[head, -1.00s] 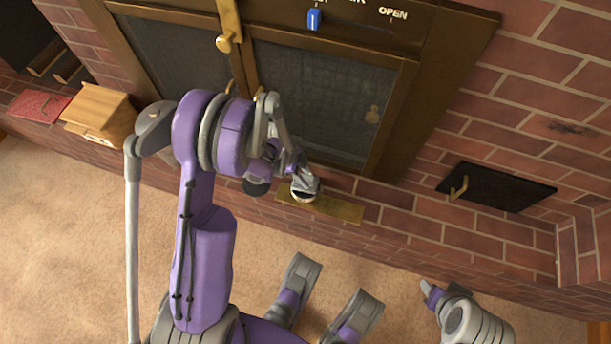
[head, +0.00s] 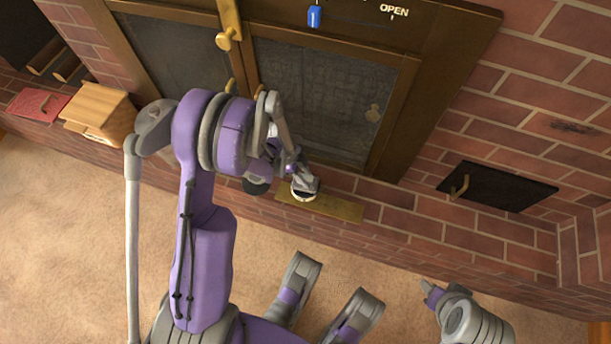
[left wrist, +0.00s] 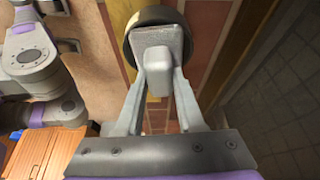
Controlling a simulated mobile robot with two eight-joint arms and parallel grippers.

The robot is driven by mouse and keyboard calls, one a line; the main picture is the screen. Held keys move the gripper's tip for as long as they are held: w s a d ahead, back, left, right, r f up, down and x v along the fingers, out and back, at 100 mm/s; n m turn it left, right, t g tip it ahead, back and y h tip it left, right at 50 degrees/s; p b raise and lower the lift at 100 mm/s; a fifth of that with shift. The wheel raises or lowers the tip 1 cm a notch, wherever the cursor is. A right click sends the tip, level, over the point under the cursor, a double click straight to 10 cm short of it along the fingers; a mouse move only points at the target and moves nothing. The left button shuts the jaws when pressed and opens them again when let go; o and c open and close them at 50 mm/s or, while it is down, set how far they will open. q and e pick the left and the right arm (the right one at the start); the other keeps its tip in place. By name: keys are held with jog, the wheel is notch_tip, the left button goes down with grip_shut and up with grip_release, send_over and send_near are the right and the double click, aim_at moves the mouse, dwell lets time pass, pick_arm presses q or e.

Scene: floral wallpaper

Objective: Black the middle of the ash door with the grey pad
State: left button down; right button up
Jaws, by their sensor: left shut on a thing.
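The ash door (head: 497,188) is a black plate with a brass handle, set low in the brick wall at the right of the head view. Its middle is plain black. My left gripper (head: 299,172) is shut on the grey pad (left wrist: 160,44). The pad is at a round, dark tin (left wrist: 152,13) with a pale rim in the head view, on the brass ledge (head: 335,208). The pad covers much of the tin; I cannot tell if they touch. Part of my right gripper (head: 432,289) shows at the lower right, its fingers unclear.
Glass fire doors (head: 325,100) with brass frames stand behind the ledge, below a blue slider knob (head: 315,16). A wooden box (head: 101,110) and a red item (head: 40,103) are at the left. Brick wall lies between ledge and ash door; the carpet (head: 80,220) in front is clear.

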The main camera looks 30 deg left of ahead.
aim_at(306, 177)
dwell(0.5)
pick_arm(q)
jog(key=shift+r+p, duration=2.35)
jog(key=shift+r, duration=1.15)
pick_arm(e)
jog(key=r, duration=0.5)
jog(key=shift+s+r, duration=0.1)
jog(key=shift+s, duration=0.2)
